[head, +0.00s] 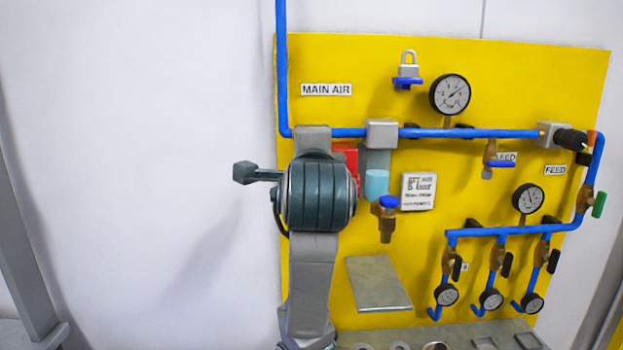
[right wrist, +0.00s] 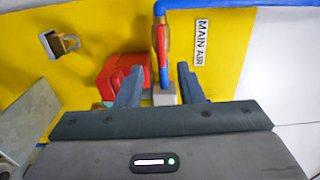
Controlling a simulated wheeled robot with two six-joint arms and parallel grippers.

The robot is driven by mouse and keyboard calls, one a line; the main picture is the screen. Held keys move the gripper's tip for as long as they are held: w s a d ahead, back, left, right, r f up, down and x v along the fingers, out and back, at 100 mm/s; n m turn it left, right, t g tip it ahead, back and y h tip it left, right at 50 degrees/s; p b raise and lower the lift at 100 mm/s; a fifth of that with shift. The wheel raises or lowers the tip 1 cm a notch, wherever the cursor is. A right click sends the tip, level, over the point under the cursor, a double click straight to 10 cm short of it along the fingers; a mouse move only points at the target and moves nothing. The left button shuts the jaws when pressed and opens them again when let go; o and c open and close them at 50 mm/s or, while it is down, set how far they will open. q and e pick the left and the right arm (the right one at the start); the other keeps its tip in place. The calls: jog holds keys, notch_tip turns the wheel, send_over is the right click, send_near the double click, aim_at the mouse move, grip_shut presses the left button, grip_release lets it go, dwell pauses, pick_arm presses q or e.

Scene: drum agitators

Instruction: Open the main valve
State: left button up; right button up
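In the right wrist view, the main valve (right wrist: 162,55) has a brass body and a long red handle, which lies along the blue pipe. My right gripper (right wrist: 160,84) is open, with one finger on each side of the pipe and handle. I cannot tell whether either finger touches the handle. In the head view, my right arm covers the valve and its own fingers. The MAIN AIR label (head: 326,90) stands above the pipe there and also shows in the wrist view (right wrist: 201,43). My left gripper is not in view.
On the yellow panel (head: 560,90), a grey block (head: 382,133), pressure gauge (head: 450,95) and other valves stand to the right.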

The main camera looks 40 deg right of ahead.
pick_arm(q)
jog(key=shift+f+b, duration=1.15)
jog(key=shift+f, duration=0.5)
